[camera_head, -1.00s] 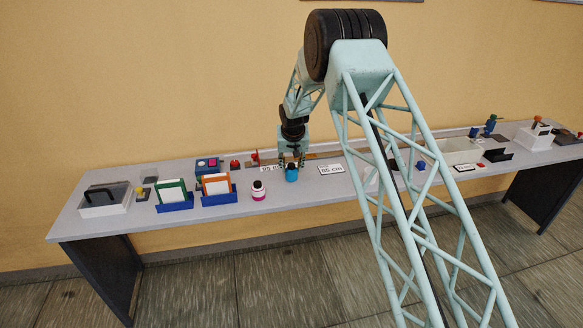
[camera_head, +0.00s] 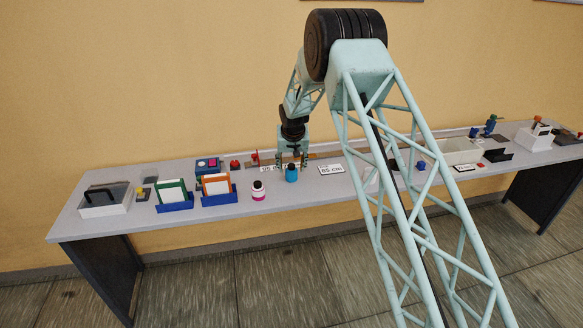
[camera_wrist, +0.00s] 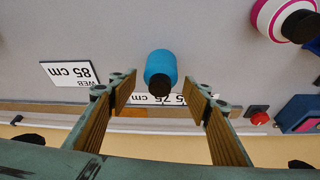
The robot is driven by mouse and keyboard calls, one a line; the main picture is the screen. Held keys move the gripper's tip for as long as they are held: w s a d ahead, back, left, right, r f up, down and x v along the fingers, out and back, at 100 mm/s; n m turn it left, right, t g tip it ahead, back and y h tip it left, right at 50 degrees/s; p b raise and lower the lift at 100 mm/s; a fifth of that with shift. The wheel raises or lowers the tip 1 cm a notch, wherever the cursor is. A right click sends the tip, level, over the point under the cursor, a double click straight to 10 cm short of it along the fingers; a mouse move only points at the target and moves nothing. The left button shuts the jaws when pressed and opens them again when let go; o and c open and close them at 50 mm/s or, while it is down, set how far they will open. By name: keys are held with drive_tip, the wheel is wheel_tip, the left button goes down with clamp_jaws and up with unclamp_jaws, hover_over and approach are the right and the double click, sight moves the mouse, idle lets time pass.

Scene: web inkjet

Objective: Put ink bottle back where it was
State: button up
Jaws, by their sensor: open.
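A cyan ink bottle (camera_head: 291,174) with a dark cap stands on the table, just in front of a white label plate partly hidden behind it. It also shows in the wrist view (camera_wrist: 160,66), beyond the fingertips and centred between them. My gripper (camera_head: 291,162) is open and empty, right behind the bottle; its two fingers (camera_wrist: 160,90) are spread wide with clear gaps to the bottle's sides. A white and magenta bottle (camera_head: 258,191) with a black cap stands to the left; it shows at the wrist view's top right (camera_wrist: 280,16).
An "85 cm" label plate (camera_head: 331,169) lies to the right of the cyan bottle. Blue holders with a green-framed card (camera_head: 172,193) and an orange-framed card (camera_head: 217,186) stand to the left. The table front around the cyan bottle is clear.

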drive_tip(key=v, duration=1.2)
drive_tip(key=shift+p, duration=0.35)
drive_tip(key=shift+d, duration=0.1)
idle(0.6)
